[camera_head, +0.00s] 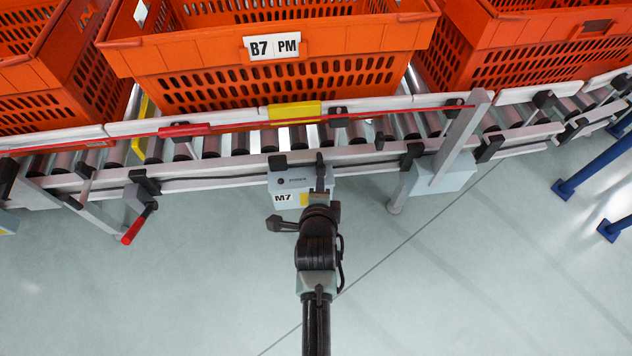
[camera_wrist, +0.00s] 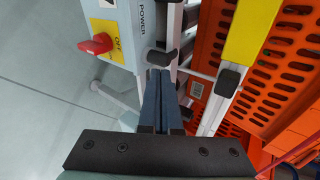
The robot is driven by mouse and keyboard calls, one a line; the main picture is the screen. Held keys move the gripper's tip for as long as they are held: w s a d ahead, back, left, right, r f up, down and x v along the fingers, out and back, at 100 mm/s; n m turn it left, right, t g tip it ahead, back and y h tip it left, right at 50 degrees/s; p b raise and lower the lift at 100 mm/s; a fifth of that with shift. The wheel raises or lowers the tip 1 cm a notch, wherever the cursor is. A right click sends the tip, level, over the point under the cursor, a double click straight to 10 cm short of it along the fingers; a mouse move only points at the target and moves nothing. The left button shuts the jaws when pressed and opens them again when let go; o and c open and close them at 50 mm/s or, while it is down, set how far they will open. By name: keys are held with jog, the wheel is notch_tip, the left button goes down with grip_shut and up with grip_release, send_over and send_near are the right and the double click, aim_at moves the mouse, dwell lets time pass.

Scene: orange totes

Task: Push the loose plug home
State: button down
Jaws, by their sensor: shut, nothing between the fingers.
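A grey control box (camera_head: 287,180) marked M7 hangs on the near side of the conveyor. In the wrist view the box (camera_wrist: 113,18) carries the word POWER and a red switch (camera_wrist: 97,44) on a yellow plate. A black plug-like part (camera_wrist: 161,58) is by the POWER label, directly ahead of my fingertips. How far it sits in its socket cannot be told. My gripper (camera_wrist: 160,74) is shut and empty, its dark fingers side by side, very close to this part. Contact cannot be told. In the head view my gripper (camera_head: 320,170) covers the box's right part.
An orange tote (camera_head: 200,57) marked B7 PM stands on the roller conveyor (camera_head: 230,160), with more totes either side. A grey post (camera_head: 463,135) rises to the right of the box. A red-tipped lever (camera_head: 133,228) sticks out at left. The floor in front is clear.

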jog(key=p+v, duration=0.3)
jog(key=v, duration=0.7)
